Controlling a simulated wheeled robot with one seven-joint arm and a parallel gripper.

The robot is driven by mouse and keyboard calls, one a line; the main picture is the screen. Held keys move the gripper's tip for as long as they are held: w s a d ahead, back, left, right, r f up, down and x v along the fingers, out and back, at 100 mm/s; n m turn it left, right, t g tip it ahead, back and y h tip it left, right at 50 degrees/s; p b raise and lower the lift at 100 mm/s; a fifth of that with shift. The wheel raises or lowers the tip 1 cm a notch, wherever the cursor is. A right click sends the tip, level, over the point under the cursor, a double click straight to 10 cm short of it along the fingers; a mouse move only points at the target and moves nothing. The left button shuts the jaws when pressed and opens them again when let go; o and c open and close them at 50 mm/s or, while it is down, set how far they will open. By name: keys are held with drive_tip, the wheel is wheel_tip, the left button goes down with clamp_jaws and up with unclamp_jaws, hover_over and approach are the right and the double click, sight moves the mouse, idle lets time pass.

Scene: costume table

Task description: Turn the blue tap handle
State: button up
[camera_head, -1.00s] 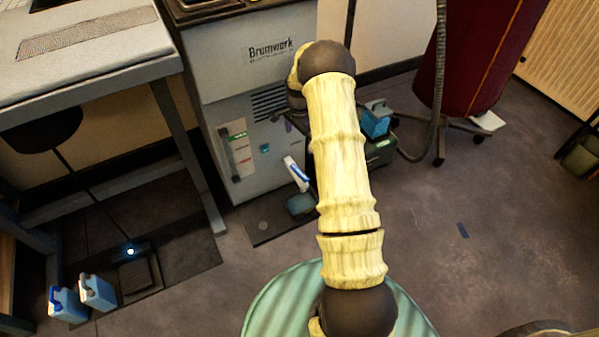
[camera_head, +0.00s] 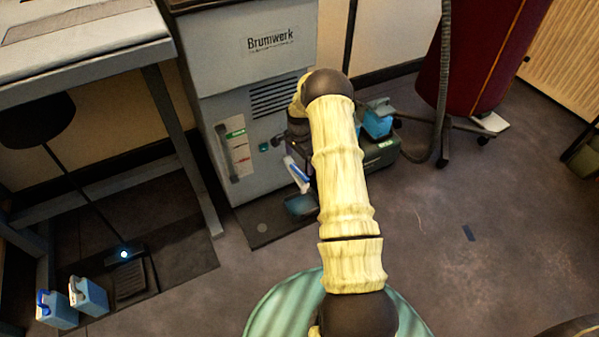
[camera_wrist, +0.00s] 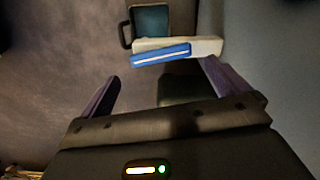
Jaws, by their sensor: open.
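The blue tap handle (camera_head: 299,169) sits on a white tap at the lower front of the grey Brumwerk machine (camera_head: 222,100). In the wrist view the blue handle (camera_wrist: 160,54) lies slantwise along the white tap body (camera_wrist: 205,46). My gripper (camera_wrist: 159,70) is open, with one purple finger at the left and one at the right. The handle shows just beyond the fingertips, between them in the picture; I see no clear contact. In the head view my arm covers most of the gripper.
A blue pan (camera_head: 300,205) stands below the tap; it also shows in the wrist view (camera_wrist: 152,20). A dark green box (camera_head: 380,150) with a blue container (camera_head: 377,118) is right of my arm. Two blue jugs (camera_head: 88,296) stand lower left. Open floor (camera_head: 480,195) lies right.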

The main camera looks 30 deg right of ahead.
sight(299, 171)
wheel_tip(299, 171, down, 6)
drive_tip(key=shift+r+b, duration=0.25)
drive_tip(key=shift+b, duration=0.75)
drive_tip(key=c, duration=0.7)
